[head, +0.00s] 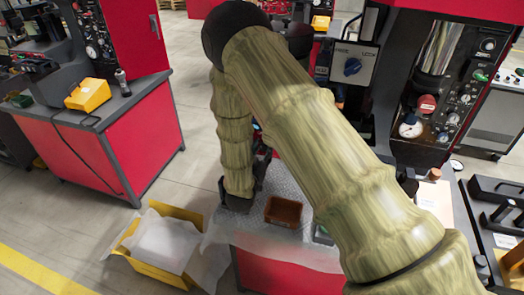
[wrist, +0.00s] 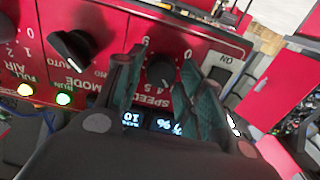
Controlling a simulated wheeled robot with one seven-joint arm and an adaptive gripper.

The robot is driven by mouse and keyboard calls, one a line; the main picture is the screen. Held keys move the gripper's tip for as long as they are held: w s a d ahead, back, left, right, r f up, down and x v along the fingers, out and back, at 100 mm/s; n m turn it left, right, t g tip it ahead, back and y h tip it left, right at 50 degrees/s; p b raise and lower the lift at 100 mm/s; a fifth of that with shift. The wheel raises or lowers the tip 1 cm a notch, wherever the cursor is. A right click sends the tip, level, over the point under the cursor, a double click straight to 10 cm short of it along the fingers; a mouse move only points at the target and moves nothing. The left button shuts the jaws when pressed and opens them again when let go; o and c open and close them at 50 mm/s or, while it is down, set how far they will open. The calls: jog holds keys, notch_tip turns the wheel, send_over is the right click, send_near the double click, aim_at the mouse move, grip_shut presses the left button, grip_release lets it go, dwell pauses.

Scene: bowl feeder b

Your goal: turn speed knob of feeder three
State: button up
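In the wrist view a red control panel (wrist: 190,42) fills the upper part, seen upside down or tilted. A round black knob (wrist: 160,72) marked SPEED sits on it, with a number scale around it. My gripper (wrist: 163,88) is open, with one dark green finger on each side of the speed knob. I cannot tell whether the fingers touch it. A small lit display (wrist: 145,120) below the knob reads about 10 and a percent sign. The feeder's number is not visible. In the head view my arm hides the panel and most of the gripper.
A black MODE knob (wrist: 72,47) is left of the fingers, and a white ON switch (wrist: 222,62) is close on the right. A brown bin (head: 283,211) and a yellow box (head: 133,263) stand near my arm.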

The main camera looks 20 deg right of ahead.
jog(key=c, duration=0.5)
jog(key=shift+f, duration=0.1)
jog(key=m+b, duration=0.3)
jog(key=b, duration=0.1)
jog(key=shift+f, duration=0.15)
jog(key=m+b, duration=0.2)
jog(key=b, duration=0.1)
jog(key=shift+d+m, duration=0.1)
jog(key=shift+m, duration=0.3)
jog(key=shift+r, duration=0.2)
jog(key=o, duration=1)
jog(key=shift+s, duration=0.1)
